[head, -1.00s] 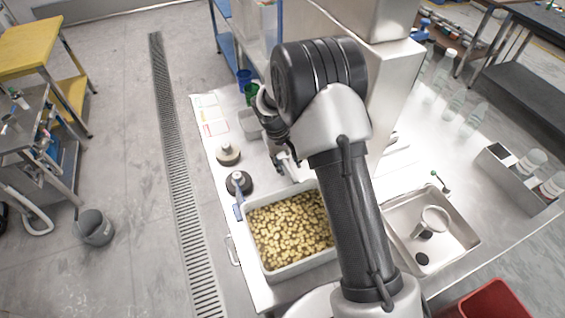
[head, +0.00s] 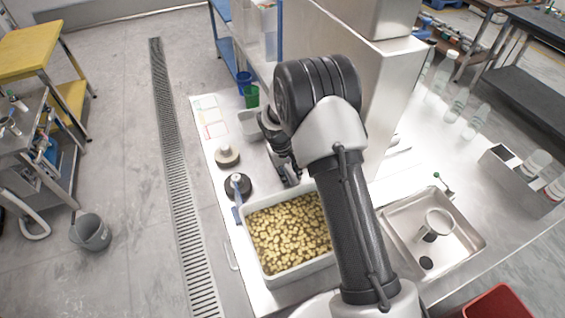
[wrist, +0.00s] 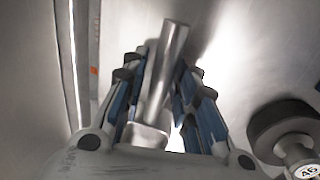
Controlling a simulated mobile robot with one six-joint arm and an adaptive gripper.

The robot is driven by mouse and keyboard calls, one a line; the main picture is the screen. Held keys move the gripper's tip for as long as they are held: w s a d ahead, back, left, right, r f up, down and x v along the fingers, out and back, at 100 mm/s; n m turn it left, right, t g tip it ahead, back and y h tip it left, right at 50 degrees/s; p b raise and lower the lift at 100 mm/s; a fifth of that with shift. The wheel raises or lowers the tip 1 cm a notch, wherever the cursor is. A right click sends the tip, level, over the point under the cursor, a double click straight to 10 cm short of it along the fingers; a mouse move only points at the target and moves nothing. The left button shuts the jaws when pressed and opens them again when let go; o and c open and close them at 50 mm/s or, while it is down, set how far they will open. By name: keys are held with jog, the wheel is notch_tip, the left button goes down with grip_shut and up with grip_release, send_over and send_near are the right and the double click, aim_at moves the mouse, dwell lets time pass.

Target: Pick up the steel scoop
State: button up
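The steel scoop's bright cylindrical handle (wrist: 166,70) shows in the wrist view, pointing up and slightly right. Its lower end meets a pale, shiny part (wrist: 146,134), partly hidden by my gripper's body. My gripper (wrist: 162,66) has its blue-padded fingers on both sides of the handle. A gap shows at the right of the handle, so the fingers look open around it; contact on the left is unclear. In the head view my gripper (head: 290,178) is low over the steel table, behind the bean tray, and my arm hides the scoop there.
A tray of pale beans (head: 247,250) stands just in front. Two round dark-based weights or tampers, one light (head: 228,155) and one dark (head: 238,184), are at left. A tall steel housing (head: 396,95) is close on the right. A sink pan (head: 400,235) holds a cup.

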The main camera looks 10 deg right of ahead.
grip_shut()
jog(key=shift+r, duration=0.1)
dwell(0.3)
